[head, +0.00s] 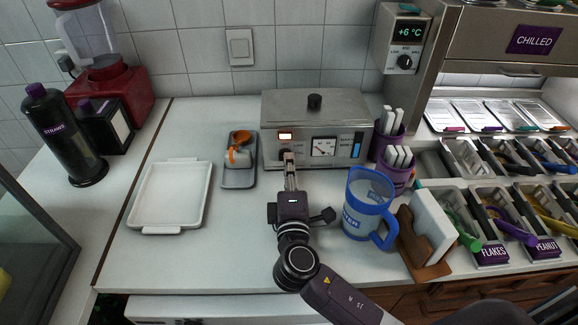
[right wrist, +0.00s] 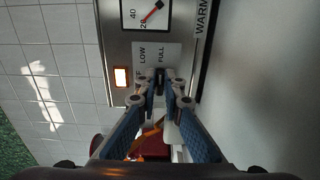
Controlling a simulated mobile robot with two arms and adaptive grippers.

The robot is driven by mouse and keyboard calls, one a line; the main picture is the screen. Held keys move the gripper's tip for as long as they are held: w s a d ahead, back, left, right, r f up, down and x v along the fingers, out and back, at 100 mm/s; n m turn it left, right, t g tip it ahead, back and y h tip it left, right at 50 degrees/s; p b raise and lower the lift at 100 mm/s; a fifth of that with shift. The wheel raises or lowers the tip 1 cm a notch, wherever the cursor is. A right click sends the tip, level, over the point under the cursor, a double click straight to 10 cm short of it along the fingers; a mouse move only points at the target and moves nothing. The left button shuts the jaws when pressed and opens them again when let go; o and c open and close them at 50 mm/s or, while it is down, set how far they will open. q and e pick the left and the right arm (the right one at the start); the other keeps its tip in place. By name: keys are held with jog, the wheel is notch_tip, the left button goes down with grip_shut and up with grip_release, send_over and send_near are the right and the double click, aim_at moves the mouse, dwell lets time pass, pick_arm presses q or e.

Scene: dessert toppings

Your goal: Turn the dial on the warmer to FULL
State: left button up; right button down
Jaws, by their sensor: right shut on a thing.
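The warmer (head: 345,104) is a metal box with a black knob on its lid, standing against the tiled back wall. Its front has a lit orange lamp (head: 285,136), a dial gauge (head: 323,147) and, at lower left, the control dial. My right gripper (head: 289,158) reaches the front at that dial. In the right wrist view the fingertips (right wrist: 160,82) are closed around the dark dial (right wrist: 158,88), beside the printed words LOW and FULL. The fingers hide most of the dial, so I cannot tell its setting. My left gripper is not in view.
A blue measuring jug (head: 368,190) stands just right of my right arm, with a wooden holder (head: 425,240) beyond it. Purple cups (head: 393,172) stand by the warmer's right side. A grey tray (head: 240,180) and a white tray (head: 170,195) lie to the left.

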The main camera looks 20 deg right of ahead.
jog(key=shift+f, duration=0.1)
jog(key=c, duration=2.1)
grip_release()
jog(key=v, duration=1.2)
